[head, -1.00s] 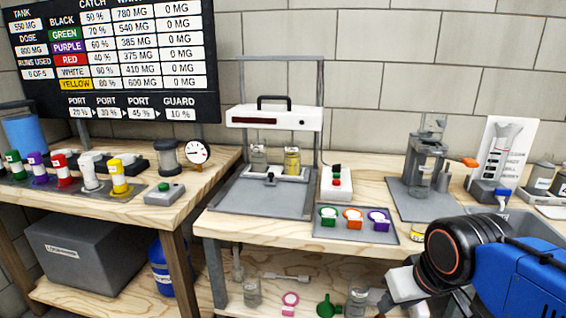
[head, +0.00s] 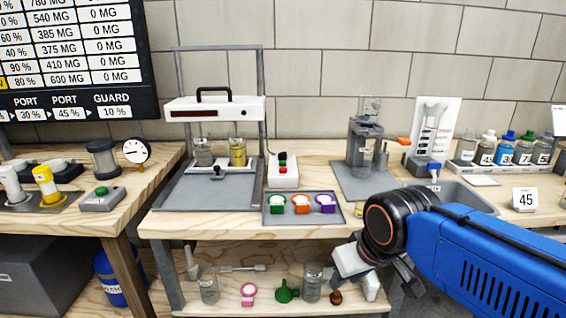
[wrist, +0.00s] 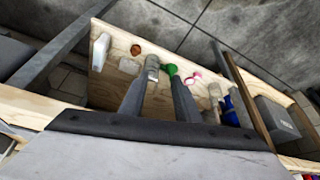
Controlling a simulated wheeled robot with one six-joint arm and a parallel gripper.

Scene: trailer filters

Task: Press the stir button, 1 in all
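A grey box (head: 101,198) with one green button sits on the left table. I cannot read a label on either, so I cannot tell which is the stir button. My gripper (wrist: 162,76) is open and empty, its two fingers apart in the wrist view. In the head view it hangs in front of the bench's front edge, right of and lower than both boxes, touching neither. Its fingertips are partly hidden in the head view.
A tray (head: 333,217) with green, orange and purple-ringed cups lies in front of the control box. A glass apparatus (head: 364,140) and a sink (head: 462,198) are to the right. The lower shelf (head: 230,287) holds beakers and a green funnel (head: 287,291).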

